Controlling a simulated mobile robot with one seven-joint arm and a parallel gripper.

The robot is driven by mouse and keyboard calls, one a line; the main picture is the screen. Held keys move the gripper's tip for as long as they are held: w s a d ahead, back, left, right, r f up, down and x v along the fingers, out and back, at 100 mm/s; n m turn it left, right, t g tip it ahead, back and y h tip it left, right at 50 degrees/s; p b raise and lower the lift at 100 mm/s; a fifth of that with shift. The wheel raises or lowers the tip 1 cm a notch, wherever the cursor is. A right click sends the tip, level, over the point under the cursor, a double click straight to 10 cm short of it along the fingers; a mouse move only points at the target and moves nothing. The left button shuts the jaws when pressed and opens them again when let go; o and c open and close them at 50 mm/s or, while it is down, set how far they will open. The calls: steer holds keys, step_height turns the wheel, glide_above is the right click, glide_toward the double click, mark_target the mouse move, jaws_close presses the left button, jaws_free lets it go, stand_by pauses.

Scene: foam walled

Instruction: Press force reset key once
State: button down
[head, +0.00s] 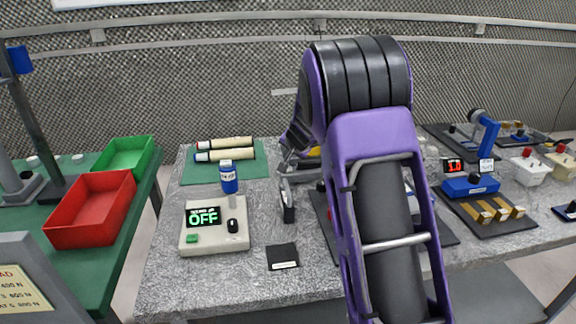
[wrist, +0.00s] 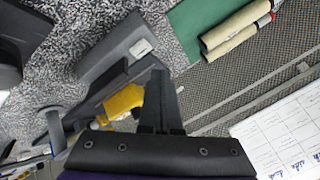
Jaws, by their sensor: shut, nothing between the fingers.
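My gripper (wrist: 160,100) shows in the wrist view with its dark fingers together and nothing between them. In the head view its fingers cannot be made out beside my purple arm. A key labelled force reset cannot be read in either view. On the left of the bench, a beige box (head: 215,243) has a display reading OFF (head: 203,216), a green button (head: 192,239) and a black knob (head: 232,226). Right of my arm, a blue unit (head: 470,186) stands by a red lit display (head: 453,165). My gripper touches none of these in view.
A dark block with a white patch (wrist: 110,50) and a yellow part (wrist: 123,102) lie near the fingers in the wrist view. Two rolls (head: 224,149) lie on a green mat (head: 262,172). A blue can (head: 228,178) stands behind the box. My arm hides the bench's middle.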

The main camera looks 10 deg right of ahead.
step_height(320, 180, up, 3)
steer(key=shift+r+p, duration=0.2)
steer(key=shift+p, duration=0.9)
